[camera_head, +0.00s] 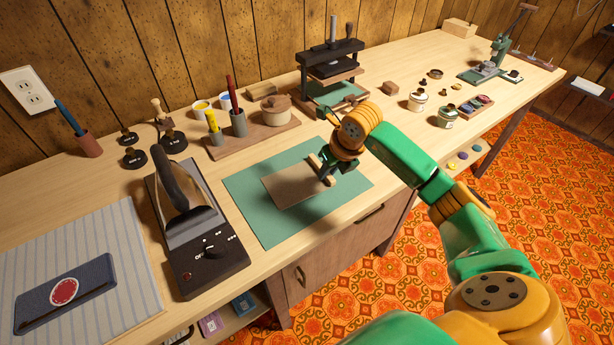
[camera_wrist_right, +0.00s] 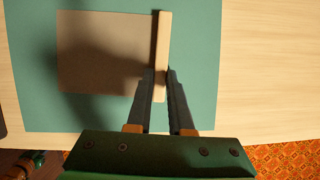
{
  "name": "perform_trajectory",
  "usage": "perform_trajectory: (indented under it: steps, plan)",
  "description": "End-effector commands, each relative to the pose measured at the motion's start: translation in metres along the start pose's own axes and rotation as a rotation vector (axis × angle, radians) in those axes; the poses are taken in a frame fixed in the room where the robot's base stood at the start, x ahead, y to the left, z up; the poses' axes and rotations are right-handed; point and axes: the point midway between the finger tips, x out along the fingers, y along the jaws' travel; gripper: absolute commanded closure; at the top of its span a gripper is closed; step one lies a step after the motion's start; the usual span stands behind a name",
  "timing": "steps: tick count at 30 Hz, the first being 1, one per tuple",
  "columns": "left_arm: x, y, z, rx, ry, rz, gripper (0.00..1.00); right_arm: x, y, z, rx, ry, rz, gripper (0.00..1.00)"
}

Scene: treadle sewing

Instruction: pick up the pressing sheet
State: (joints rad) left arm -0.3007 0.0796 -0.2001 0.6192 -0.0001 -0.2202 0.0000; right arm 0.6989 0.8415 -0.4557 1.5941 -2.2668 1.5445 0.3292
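The pressing sheet (camera_head: 290,186) is a flat brown sheet on the green mat (camera_head: 254,215) at the middle of the bench. A pale wooden strip runs along its right edge; in the right wrist view the sheet (camera_wrist_right: 97,48) and strip (camera_wrist_right: 162,40) show from above. My right gripper (camera_head: 328,170) is down at this strip. In the right wrist view its two fingers (camera_wrist_right: 160,76) lie on either side of the strip's near end, very close to it. I cannot tell whether they press on it. My left gripper is out of view.
A black hot plate with a handle (camera_head: 205,262) stands left of the mat. A black press (camera_head: 331,70) and a wooden tray (camera_head: 284,131) with pens and pots stand behind. Stampers, jars and a green hand press (camera_head: 490,66) are farther right. The bench's front edge is close to the mat.

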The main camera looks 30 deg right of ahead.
Motion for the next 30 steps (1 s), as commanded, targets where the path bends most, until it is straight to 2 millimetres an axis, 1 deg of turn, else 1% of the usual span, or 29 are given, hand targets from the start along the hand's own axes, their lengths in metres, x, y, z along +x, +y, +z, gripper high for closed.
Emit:
perform_trajectory:
  steps: [11,14,17,19,20,26,28,30]
  plan:
    - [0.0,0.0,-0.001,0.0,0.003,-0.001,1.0,-0.001,0.0,0.0,0.0,0.0,0.0,1.0]
    - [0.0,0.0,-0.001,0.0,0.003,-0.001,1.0,-0.005,0.0,0.002,0.0,-0.001,0.0,1.0]
    - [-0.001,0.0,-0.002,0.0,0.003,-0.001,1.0,-0.017,0.0,0.008,0.0,-0.003,0.001,1.0]
    - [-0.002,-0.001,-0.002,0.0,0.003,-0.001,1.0,-0.031,0.0,0.014,-0.001,-0.005,0.0,1.0]
    - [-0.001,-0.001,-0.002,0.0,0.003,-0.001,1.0,-0.038,0.003,0.011,-0.003,-0.005,0.001,1.0]
    - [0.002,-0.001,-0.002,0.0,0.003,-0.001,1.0,-0.104,0.022,-0.007,-0.007,-0.008,-0.003,1.0]
    - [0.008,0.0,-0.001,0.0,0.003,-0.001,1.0,-0.118,0.032,-0.024,-0.008,-0.006,-0.004,1.0]
    - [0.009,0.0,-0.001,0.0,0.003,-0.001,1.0,-0.134,0.041,-0.037,-0.007,-0.005,-0.003,1.0]
